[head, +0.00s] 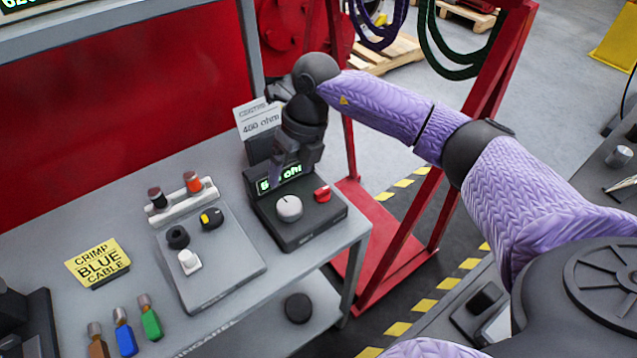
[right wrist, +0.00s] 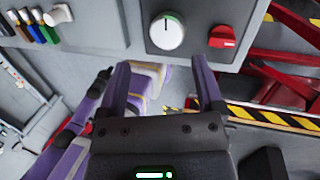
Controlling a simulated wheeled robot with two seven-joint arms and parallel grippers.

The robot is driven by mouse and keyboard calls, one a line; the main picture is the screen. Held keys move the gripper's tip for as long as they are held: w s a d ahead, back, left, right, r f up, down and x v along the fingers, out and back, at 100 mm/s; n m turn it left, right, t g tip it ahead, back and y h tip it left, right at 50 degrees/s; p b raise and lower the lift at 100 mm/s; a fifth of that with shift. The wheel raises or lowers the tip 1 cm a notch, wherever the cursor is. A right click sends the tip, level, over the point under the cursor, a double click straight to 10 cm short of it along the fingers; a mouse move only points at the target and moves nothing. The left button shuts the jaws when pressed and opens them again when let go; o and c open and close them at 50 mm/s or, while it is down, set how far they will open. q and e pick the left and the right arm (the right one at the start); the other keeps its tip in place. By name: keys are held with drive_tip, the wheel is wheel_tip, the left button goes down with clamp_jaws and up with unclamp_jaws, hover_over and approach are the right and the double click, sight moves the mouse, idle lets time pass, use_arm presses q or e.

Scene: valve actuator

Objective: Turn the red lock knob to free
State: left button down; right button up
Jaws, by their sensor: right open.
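The red lock knob (head: 322,193) sits on the right of a dark control box (head: 300,229) with a green-lit display, beside a larger white dial (head: 289,208). In the right wrist view the red knob (right wrist: 222,37) is at the upper right, with the white dial (right wrist: 166,32) to its left. My right gripper (head: 296,168) is above the back of the box, partly in front of the display. In the right wrist view its two fingers (right wrist: 162,80) are apart with nothing between them, and touch neither knob. My left gripper is not in view.
A card reading "400 ohm" (head: 262,122) stands behind the box. Left of it are a grey panel with knobs (head: 222,262), a yellow sign (head: 98,263) and several coloured-handled tools (head: 125,338). A red frame (head: 440,170) stands right of the bench.

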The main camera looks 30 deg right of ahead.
sight(322, 190)
drive_tip(key=d+r+m+h, duration=0.1)
drive_tip(key=d+h, duration=0.2)
drive_tip(key=d, duration=0.3)
drive_tip(key=shift+g, duration=0.4)
wheel_tip(322, 190, down, 9)
drive_tip(key=shift+s+f+b, duration=0.15)
drive_tip(key=shift+b, duration=0.95)
clamp_jaws()
